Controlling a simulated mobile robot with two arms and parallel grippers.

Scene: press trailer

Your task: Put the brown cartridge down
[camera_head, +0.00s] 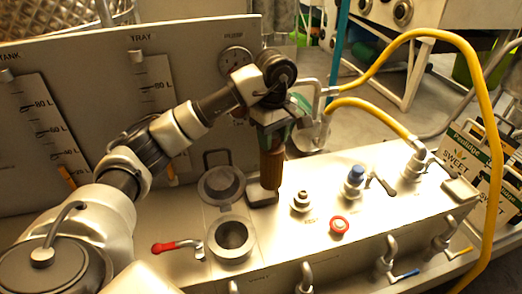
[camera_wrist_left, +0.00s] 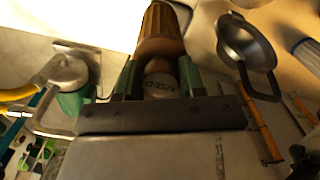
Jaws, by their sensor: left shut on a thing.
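The brown cartridge (camera_head: 271,165) hangs roughly upright below my left gripper (camera_head: 272,127) in the head view. Its lower end is at a small grey block (camera_head: 262,196) on the panel top; I cannot tell if it touches. In the left wrist view, the green fingers of my left gripper (camera_wrist_left: 157,80) are shut around the near end of the brown cartridge (camera_wrist_left: 161,35). Lettering that looks like "USED" shows on that end. My right gripper is not in view.
Left of the cartridge is an open round port (camera_head: 232,239) with its lid (camera_head: 221,185) raised. A yellow hose (camera_head: 490,130) arches at the right. The gauge board (camera_head: 90,100) stands behind.

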